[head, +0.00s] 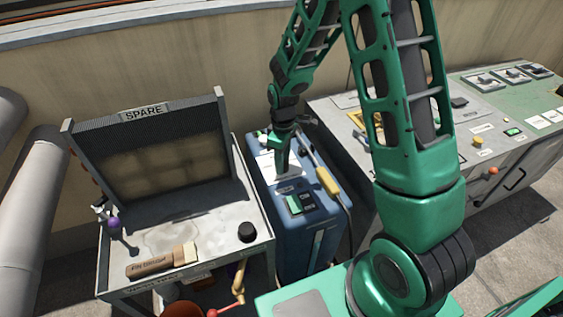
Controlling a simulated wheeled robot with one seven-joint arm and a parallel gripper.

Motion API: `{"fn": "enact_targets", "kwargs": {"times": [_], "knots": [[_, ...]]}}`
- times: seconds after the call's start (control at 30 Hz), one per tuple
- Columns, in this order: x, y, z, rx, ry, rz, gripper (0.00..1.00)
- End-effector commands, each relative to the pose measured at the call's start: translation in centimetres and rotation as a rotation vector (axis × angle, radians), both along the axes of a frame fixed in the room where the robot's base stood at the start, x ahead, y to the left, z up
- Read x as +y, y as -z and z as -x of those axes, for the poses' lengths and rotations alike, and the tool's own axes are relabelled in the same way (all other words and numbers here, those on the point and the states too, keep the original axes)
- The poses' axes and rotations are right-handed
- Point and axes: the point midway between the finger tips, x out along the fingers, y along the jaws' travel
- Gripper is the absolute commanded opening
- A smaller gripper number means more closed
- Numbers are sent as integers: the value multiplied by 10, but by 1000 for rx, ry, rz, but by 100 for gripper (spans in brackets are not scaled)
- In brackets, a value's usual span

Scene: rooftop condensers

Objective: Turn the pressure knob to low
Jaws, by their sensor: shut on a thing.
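A blue machine (300,256) stands in the middle of the head view. Its top carries a white sheet, a small grey label (287,187) and a green and black switch panel (300,203). My gripper (283,172) points down at the top of this machine, just behind the label. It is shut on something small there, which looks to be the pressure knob. The gripper covers the knob, so its pointer and setting cannot be seen.
A yellow-handled tool (327,181) with a hose lies along the machine's right edge. At left, a bench (215,258) marked SPARE holds a brush (162,261), a black knob (247,231) and a purple-headed item (114,223). At right stands a control cabinet (500,146), partly behind my arm.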

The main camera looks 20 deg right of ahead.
Motion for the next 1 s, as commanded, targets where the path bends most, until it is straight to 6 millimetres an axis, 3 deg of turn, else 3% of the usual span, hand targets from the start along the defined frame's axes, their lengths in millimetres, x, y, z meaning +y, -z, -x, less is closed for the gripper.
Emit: {"fn": "enact_targets", "kwargs": {"times": [0.17, 0.2, 0.27, 0.67, 1.0], "knots": [[-2, -2, -4, -9, 4, 3, 9], [-2, -2, -4, -9, 4, 3, 41], [-2, -1, -3, -7, 4, 3, 50], [-1, -8, -2, -6, 2, 1, 50], [-1, -68, -3, -9, 3, 1, 50]]}}
